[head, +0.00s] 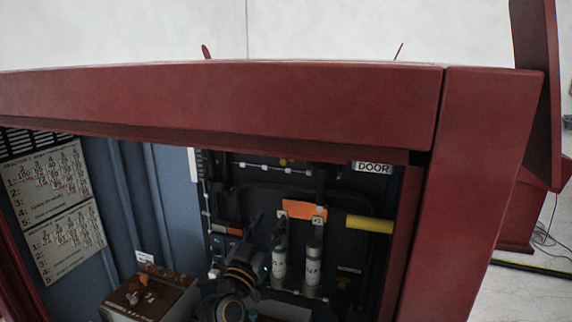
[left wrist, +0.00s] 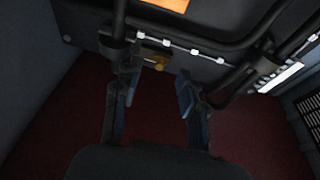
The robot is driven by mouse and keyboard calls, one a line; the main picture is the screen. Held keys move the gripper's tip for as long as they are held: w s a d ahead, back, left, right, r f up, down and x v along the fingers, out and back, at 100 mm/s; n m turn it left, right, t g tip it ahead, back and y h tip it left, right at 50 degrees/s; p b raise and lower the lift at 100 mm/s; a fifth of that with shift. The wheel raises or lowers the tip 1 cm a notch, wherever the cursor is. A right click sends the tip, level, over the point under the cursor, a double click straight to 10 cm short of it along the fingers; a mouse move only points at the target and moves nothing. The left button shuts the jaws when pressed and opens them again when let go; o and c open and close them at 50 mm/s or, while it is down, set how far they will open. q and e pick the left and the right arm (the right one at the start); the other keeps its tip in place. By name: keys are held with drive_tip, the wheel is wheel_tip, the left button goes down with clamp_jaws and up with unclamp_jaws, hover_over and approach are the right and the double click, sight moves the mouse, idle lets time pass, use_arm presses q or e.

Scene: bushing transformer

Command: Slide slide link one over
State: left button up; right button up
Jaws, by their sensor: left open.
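My left gripper (head: 268,232) is inside the red cabinet, in front of its dark back panel, with its fingers up and apart. In the left wrist view the two open fingers (left wrist: 156,95) have nothing between them. Two pale cylinders with written labels, one at the left (head: 279,262) and one at the right (head: 313,265), stand close to the gripper. A dark bar with white clips (head: 265,167) runs along the upper panel, and a clipped bar (left wrist: 180,46) shows beyond the fingertips in the left wrist view. I cannot tell which part is slide link one. My right gripper is not in view.
The red cabinet frame (head: 230,103) crosses above the opening. An orange label (head: 304,210) and a yellow cylinder (head: 369,224) are on the panel. A box (head: 150,292) stands at lower left. Dark pipes (left wrist: 262,40) run close to the fingers.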

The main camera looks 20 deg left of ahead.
sight(283, 163)
use_arm(q)
drive_tip(key=shift+n+t+y, duration=0.3)
drive_tip(key=shift+t, duration=0.3)
drive_tip(key=w+r+p, duration=0.1)
drive_tip(key=w+r, duration=0.2)
drive_tip(key=w, duration=0.1)
drive_tip(key=w+r+p, duration=0.1)
drive_tip(key=w+r, duration=0.2)
drive_tip(key=w, duration=0.1)
drive_tip(key=w+r+p, duration=0.1)
drive_tip(key=w+r, duration=0.3)
drive_tip(key=shift+w+a, duration=0.3)
drive_tip(key=shift+w, duration=0.05)
clamp_jaws()
